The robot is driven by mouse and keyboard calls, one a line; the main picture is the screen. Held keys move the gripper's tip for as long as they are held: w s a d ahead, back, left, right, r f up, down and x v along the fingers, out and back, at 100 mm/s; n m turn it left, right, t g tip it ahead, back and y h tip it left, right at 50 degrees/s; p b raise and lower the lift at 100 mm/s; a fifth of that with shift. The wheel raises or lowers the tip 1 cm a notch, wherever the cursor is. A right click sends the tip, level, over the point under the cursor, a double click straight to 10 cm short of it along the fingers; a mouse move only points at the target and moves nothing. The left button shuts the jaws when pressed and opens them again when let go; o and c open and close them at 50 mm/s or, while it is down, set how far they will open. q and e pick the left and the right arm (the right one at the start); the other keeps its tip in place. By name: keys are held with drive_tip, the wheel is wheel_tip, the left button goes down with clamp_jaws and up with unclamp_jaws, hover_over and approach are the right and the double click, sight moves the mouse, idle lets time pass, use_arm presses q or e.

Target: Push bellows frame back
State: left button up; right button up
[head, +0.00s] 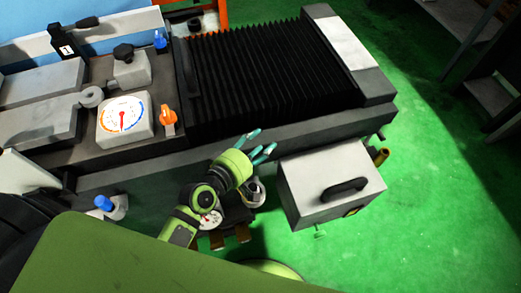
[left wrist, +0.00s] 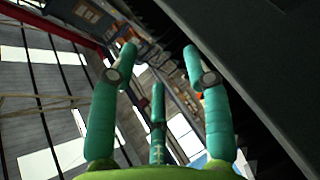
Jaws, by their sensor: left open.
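The black pleated bellows (head: 265,75) lie stretched along the machine bed in the head view. A dark frame (head: 183,70) closes their left end, beside the block with the gauge. A dark end piece with a pale top plate (head: 340,45) closes their right end. My left gripper (head: 262,144) is in front of the bed's near side, below the bellows and apart from them. Its teal fingers are spread and hold nothing, as the left wrist view (left wrist: 160,62) also shows. My right gripper is not in view.
A grey box with a black handle (head: 332,187) stands out from the bed's front, right of my left gripper. A dial gauge (head: 122,119) and an orange knob (head: 168,117) sit left of the bellows. Green floor (head: 430,150) is open at the right.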

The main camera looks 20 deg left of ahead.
use_arm(q)
drive_tip(key=shift+s+d+f+m, duration=0.15)
drive_tip(key=shift+s+f+m, duration=0.1)
drive_tip(key=shift+f+m, duration=0.1)
drive_tip(key=shift+s, duration=0.1)
idle(0.3)
